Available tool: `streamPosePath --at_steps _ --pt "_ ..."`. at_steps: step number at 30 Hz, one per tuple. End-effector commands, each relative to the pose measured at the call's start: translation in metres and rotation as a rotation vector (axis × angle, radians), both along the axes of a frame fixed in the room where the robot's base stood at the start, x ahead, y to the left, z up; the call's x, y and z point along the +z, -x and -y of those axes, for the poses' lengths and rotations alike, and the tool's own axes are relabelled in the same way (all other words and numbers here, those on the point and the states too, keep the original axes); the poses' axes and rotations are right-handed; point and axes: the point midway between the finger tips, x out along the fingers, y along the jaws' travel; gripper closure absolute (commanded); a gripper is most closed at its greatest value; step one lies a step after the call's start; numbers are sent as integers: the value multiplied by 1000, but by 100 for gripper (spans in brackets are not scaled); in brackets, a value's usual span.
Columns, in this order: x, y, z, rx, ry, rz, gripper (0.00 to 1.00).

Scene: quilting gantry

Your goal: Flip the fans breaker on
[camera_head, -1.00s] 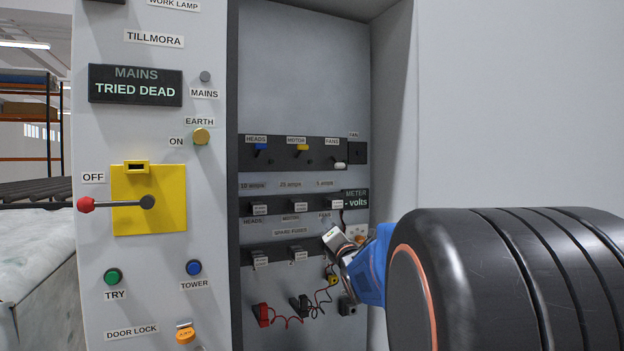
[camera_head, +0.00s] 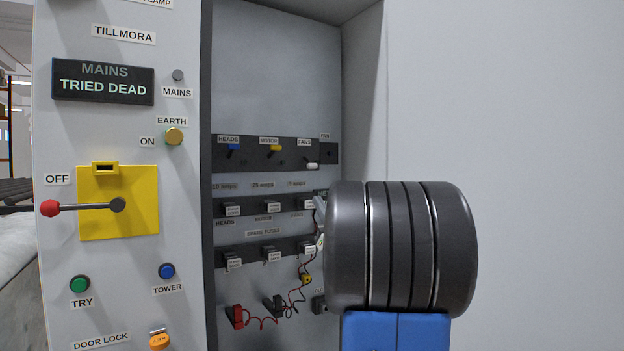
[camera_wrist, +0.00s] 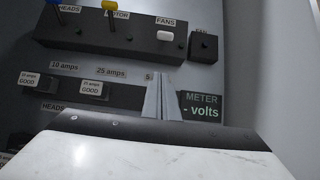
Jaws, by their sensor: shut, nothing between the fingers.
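The fans breaker (camera_head: 312,166) is a white-tipped toggle under the FANS label, at the right end of the dark breaker strip in the cabinet. In the wrist view its white toggle (camera_wrist: 165,35) sits at upper middle. The heads breaker (camera_head: 233,147) has a blue toggle and the motor breaker (camera_head: 270,148) a yellow one, both sitting higher than the white one. My gripper (camera_wrist: 160,76) is shut and empty, its tips below the fans breaker and apart from it in the picture. In the head view my wrist hides most of the gripper.
Fuse rows sit below the breakers, with red and black leads (camera_head: 290,297) lower down. The meter display (camera_wrist: 202,106) is right of my fingers. The red-knobbed lever (camera_head: 85,207) points to OFF; the mains display (camera_head: 104,82) reads TRIED DEAD. The cabinet's right wall stands close.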

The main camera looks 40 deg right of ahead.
Motion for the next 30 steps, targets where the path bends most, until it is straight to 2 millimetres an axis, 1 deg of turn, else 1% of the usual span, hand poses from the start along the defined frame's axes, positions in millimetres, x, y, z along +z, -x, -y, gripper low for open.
streamPosePath --at_steps 5,8,11,24,25,27,30 --pt "2 -2 0 1 -1 0 100" --pt "7 -8 1 2 -1 1 100" --pt "15 -19 4 3 0 0 100" --pt "63 -77 18 3 -2 0 100" --pt "66 -76 17 2 -1 1 100" --pt "72 -63 15 -1 1 2 100" --pt "78 -54 13 0 0 1 100"
